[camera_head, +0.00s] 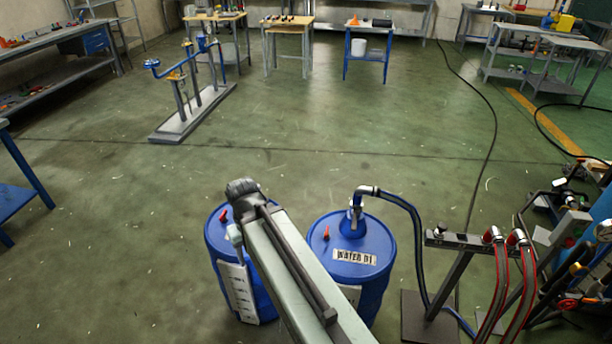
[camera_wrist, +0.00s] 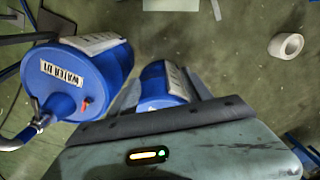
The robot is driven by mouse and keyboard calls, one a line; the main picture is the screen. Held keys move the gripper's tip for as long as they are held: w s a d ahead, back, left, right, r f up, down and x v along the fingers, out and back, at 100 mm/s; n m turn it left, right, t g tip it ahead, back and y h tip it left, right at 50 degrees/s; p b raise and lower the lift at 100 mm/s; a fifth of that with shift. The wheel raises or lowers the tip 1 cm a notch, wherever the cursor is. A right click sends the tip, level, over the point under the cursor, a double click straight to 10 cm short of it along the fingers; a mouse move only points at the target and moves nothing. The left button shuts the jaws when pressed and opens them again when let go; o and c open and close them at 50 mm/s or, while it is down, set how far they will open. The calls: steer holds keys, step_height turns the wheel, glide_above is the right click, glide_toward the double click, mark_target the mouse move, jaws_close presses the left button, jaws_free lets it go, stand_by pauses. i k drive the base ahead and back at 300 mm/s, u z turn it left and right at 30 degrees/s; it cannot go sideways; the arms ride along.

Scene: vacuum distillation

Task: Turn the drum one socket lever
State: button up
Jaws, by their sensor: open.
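Drum one (camera_head: 345,262) is a blue drum labelled "WATER D1", upright on the floor at the centre right in the head view. Its label also marks it out in the wrist view, where this drum (camera_wrist: 88,72) appears tilted at the left. A small red lever (camera_head: 326,234) sits on its top; it also shows in the wrist view (camera_wrist: 86,103). A metal coupling (camera_head: 354,214) with a dark hose stands on the drum's top. My arm slants across the head view, left of drum one.
A second blue drum (camera_head: 216,245) with a red lever is partly hidden behind my arm. A hose stand (camera_head: 455,262) with red hoses is at the right. A pipe rig (camera_head: 190,112) stands at the back left. The middle floor is open.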

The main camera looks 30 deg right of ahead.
mark_target(354, 224)
steer(key=i, duration=0.5)
steer(key=u, duration=0.9)
